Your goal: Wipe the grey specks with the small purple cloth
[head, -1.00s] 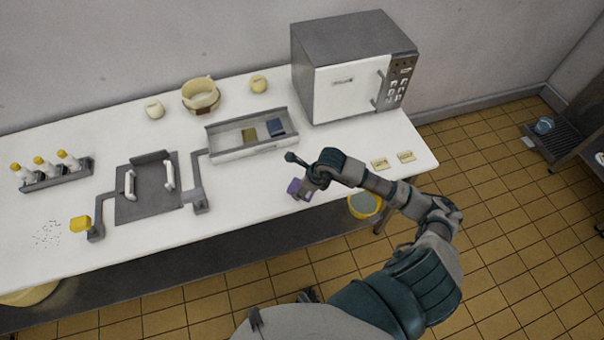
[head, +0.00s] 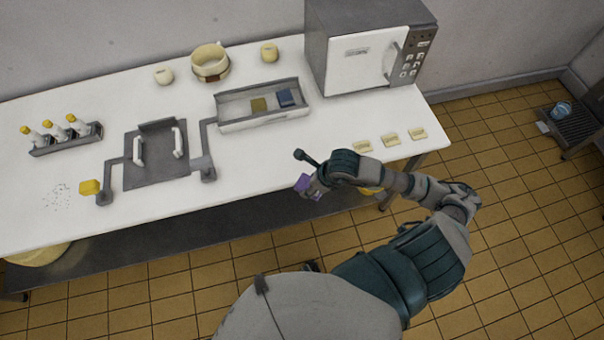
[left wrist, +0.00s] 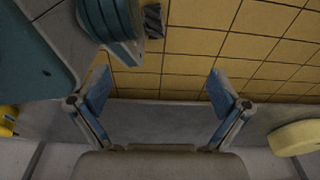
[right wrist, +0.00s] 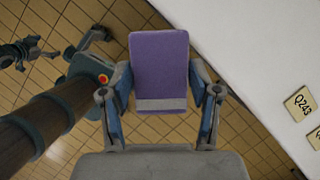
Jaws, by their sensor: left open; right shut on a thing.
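The grey specks (head: 58,196) lie scattered on the white table at its left end, left of a yellow block. The small purple cloth (head: 308,186) is in my right gripper (head: 312,188), at the front edge of the table. In the right wrist view the purple cloth (right wrist: 160,72), with a grey band, sits between both fingers. The floor shows behind it. My left gripper (left wrist: 155,95) is open and empty in the left wrist view, with floor tiles beyond it. It does not show in the head view.
A grey plate with two white handles (head: 157,155) and a yellow block (head: 89,187) stand between cloth and specks. A tray (head: 262,106) holds a blue and an olive piece. A bottle rack (head: 66,140) is behind the specks. A microwave (head: 365,50) and labelled tags (head: 390,140) are at right.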

